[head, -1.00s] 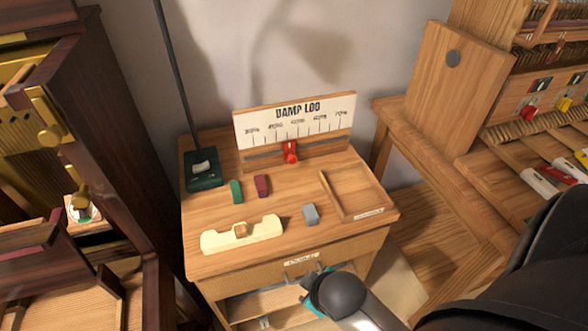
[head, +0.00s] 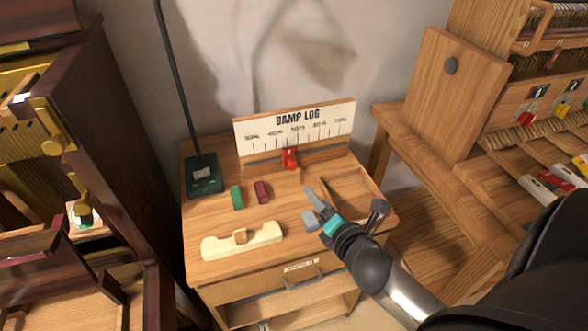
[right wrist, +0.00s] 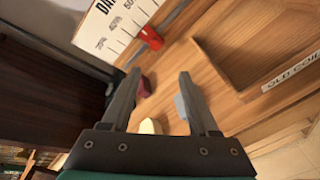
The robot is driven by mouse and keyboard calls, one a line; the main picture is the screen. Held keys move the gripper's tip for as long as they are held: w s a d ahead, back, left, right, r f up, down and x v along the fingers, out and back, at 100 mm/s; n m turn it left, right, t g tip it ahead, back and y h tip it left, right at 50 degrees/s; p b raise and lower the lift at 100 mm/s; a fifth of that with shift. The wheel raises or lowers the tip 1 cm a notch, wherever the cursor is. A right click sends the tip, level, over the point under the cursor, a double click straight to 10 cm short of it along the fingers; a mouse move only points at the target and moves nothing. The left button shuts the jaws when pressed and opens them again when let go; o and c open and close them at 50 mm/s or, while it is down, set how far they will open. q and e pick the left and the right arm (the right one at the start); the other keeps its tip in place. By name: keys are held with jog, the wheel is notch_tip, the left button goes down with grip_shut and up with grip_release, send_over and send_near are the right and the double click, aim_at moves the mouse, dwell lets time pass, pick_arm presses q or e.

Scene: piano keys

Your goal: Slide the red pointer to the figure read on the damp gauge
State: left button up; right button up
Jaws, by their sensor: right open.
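The red pointer (head: 290,158) sits on the slot of the DAMP LOG board (head: 254,134), near the middle, just below and slightly left of the 50% label. It also shows in the right wrist view (right wrist: 151,38). My right gripper (head: 345,202) is open and empty, above the front right of the cabinet top, apart from the pointer. In the right wrist view its fingers (right wrist: 158,76) point toward the board, with the pointer beyond them. A small round white dial (head: 84,216), possibly the damp gauge, is at the left in the dark case; its reading is too small to tell. My left gripper is not in view.
On the cabinet top (head: 215,218) lie a green block (head: 237,198), a maroon block (head: 261,192), a grey block (head: 310,221) and a cream holder (head: 215,246). A dark lamp base (head: 204,178) stands at the left. A shallow tray (right wrist: 245,45) is at the right.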

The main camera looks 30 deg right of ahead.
aim_at(293, 168)
jog(key=shift+w+r+n+t, duration=0.1)
jog(key=shift+w+n+t, duration=0.25)
jog(key=shift+n, duration=0.45)
jog(key=b+x, duration=0.1)
jog(key=x, duration=0.6)
jog(key=b+x, duration=0.2)
jog(key=x, duration=0.6)
jog(key=shift+a, duration=0.25)
grip_shut()
jog(key=shift+s, duration=0.1)
